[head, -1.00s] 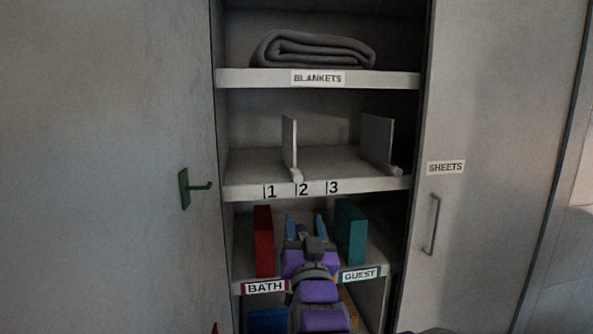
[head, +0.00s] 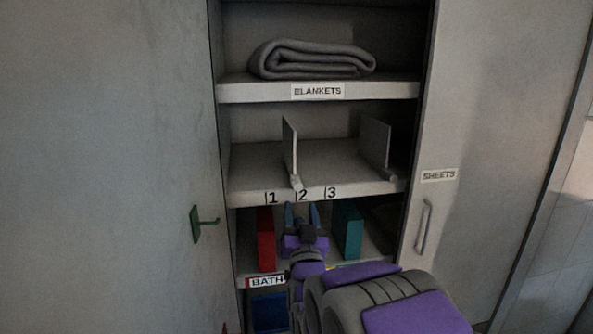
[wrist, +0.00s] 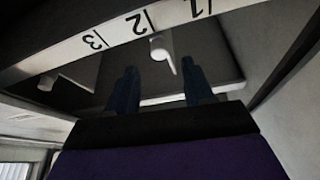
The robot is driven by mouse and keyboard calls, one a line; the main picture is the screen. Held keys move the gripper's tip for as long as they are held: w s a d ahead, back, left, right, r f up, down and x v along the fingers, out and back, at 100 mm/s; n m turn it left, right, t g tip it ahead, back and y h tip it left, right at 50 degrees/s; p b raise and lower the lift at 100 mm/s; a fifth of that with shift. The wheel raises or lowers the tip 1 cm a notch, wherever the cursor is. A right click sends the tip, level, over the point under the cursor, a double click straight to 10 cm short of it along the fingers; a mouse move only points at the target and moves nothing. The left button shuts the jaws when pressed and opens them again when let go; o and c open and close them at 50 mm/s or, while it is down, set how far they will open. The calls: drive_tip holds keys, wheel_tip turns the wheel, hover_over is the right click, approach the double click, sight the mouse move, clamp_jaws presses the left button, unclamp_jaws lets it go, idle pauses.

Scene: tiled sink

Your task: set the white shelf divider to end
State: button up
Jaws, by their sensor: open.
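Two pale upright dividers stand on the middle shelf (head: 250,170). The left divider (head: 290,148) has a rounded front knob near mark 2; the right divider (head: 375,143) stands beyond mark 3, near the right wall, with its own knob. I cannot tell from colour which is the white one. My gripper (head: 302,214) is open and empty, just below the front edge under marks 1 to 3. In the wrist view my gripper (wrist: 160,88) points up at the shelf, with the left divider's knob (wrist: 158,46) showing between the fingers, apart from them.
A red block (head: 265,240) and a teal block (head: 347,230) stand either side of my gripper on the lower shelf. A folded grey blanket (head: 312,58) lies on the top shelf.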

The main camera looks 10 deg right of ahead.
sight(298, 189)
drive_tip(key=p, duration=0.2)
drive_tip(key=shift+w+r+p, duration=0.35)
drive_tip(key=shift+w+p, duration=0.05)
drive_tip(key=p, duration=0.3)
drive_tip(key=shift+w+d+r+p, duration=0.1)
drive_tip(key=shift+w+r+p, duration=0.05)
drive_tip(key=shift+w+p, duration=0.2)
drive_tip(key=p+x, duration=0.4)
drive_tip(key=x, duration=0.4)
drive_tip(key=shift+w, duration=0.3)
clamp_jaws()
